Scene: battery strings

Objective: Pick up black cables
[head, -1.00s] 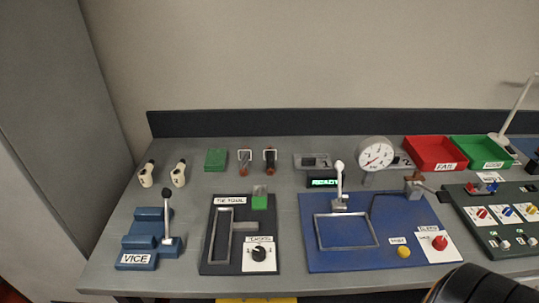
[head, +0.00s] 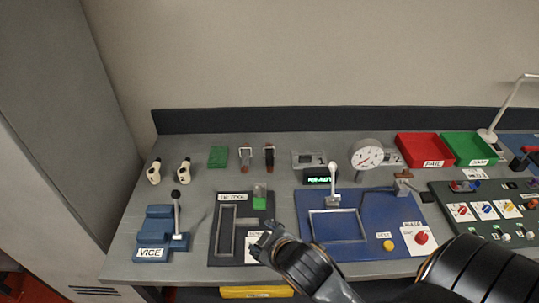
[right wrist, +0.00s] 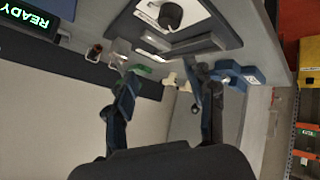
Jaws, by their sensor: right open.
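Two small U-shaped pieces with dark and reddish-brown parts stand at the back of the grey bench, the left piece (head: 246,157) and the right piece (head: 269,157). They may be the black cables, but they are too small to be sure. My left gripper is not in view.
A green block (head: 218,157) lies beside the small pieces. Red tray (head: 424,148) and green tray (head: 470,148) are at the back right.

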